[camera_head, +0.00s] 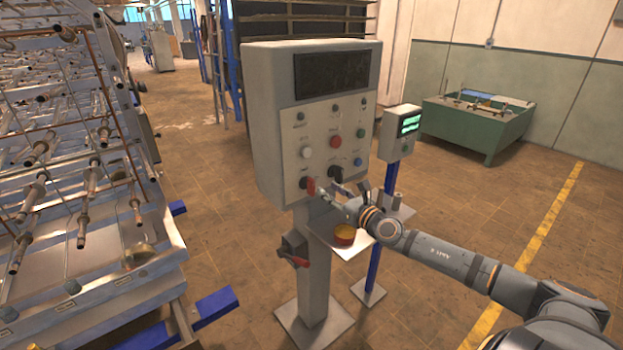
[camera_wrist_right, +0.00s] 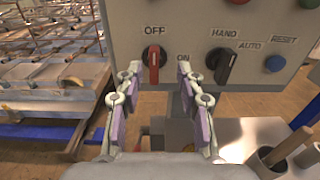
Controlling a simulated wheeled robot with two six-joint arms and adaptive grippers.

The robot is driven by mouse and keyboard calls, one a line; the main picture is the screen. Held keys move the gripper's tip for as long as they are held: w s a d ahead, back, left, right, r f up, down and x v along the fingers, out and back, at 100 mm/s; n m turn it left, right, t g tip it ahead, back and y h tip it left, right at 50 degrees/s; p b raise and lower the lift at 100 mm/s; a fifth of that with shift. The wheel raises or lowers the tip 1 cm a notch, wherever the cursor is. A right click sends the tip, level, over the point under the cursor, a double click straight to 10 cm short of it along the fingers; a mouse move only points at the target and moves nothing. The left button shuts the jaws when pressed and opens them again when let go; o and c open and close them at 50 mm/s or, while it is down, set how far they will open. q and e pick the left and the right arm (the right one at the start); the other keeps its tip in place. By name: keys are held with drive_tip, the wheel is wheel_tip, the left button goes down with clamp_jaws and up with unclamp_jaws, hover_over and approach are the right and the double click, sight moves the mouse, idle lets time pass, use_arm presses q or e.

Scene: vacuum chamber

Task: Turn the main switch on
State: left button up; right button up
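The main switch (camera_wrist_right: 153,64) is a red knob on a black base at the lower left of the grey control panel (camera_head: 290,130). In the right wrist view its knob stands upright, towards the OFF label; ON is to its right. My right gripper (camera_head: 324,187) is in front of the panel's lower edge in the head view. In the wrist view the right gripper (camera_wrist_right: 158,85) is open and empty, its fingers on either side of the red knob. I cannot tell whether they touch it. My left gripper is not in view.
A black HAND/AUTO knob (camera_wrist_right: 221,64) sits right of the switch, with a blue RESET button (camera_wrist_right: 275,64) beyond. Below is a small shelf (camera_head: 352,252) with a red-rimmed tin (camera_head: 343,236). A red-handled lever (camera_head: 296,261) is on the post. A metal rack (camera_head: 75,180) stands left.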

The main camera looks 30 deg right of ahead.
sight(314, 182)
drive_tip(key=shift+y, duration=0.3)
drive_tip(key=w+p, duration=0.1)
drive_tip(key=w, duration=0.2)
drive_tip(key=w+a+p, duration=0.1)
drive_tip(key=w, duration=0.2)
drive_tip(key=w+p, duration=0.1)
drive_tip(key=w, duration=0.1)
drive_tip(key=shift+w+a, duration=0.25)
drive_tip(key=shift+w, duration=0.15)
drive_tip(key=shift+c, duration=0.7)
clamp_jaws()
